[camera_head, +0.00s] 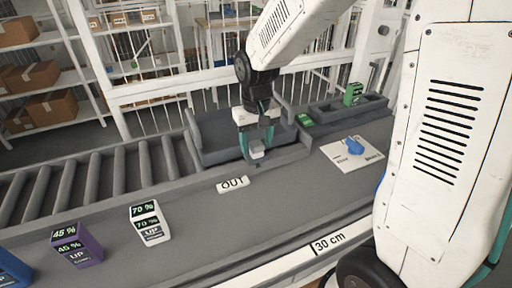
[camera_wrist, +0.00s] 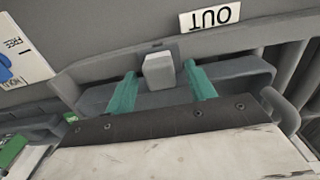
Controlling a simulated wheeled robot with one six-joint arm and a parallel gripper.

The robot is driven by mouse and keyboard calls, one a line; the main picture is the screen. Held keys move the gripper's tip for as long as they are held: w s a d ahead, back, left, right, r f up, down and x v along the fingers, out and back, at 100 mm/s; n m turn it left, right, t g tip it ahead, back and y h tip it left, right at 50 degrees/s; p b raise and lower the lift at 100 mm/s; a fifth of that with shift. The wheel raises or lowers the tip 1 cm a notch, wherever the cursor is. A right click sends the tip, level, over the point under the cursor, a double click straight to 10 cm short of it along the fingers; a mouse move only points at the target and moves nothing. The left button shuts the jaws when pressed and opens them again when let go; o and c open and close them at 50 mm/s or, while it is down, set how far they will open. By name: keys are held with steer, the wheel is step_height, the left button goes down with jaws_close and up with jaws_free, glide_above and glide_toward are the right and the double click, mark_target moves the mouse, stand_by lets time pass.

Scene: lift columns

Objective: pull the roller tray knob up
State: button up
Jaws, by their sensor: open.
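The knob is a small light grey block (camera_head: 257,153) at the front side of the dark grey roller tray (camera_head: 210,156), behind the OUT label (camera_head: 233,184). My gripper (camera_head: 256,142) points down over it with its teal fingers apart. In the wrist view, the knob (camera_wrist: 158,72) sits in the gap between the two fingers of my gripper (camera_wrist: 161,86), with space visible on both sides. Whether the fingertips are level with the knob or above it, I cannot tell. The gripper hides part of the tray.
The roller conveyor (camera_head: 90,186) runs left of the tray. A white plate (camera_head: 350,160) with a blue knob (camera_head: 355,145) lies to the right. White (camera_head: 149,222) and purple (camera_head: 76,246) boxes stand at front left. A green box (camera_head: 353,94) stands at the back right.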

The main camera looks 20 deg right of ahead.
mark_target(257, 144)
steer(key=shift+r, duration=0.1)
steer(key=shift+r, duration=4.4)
steer(key=shift+s+f, duration=0.1)
steer(key=shift+s, duration=0.15)
steer(key=s+d+r, duration=0.1)
steer(key=s+r, duration=0.1)
steer(key=s, duration=0.9)
steer(key=s+d+r+t, duration=0.1)
steer(key=s+d+r, duration=0.1)
steer(key=s, duration=1)
steer(key=shift+s, duration=0.3)
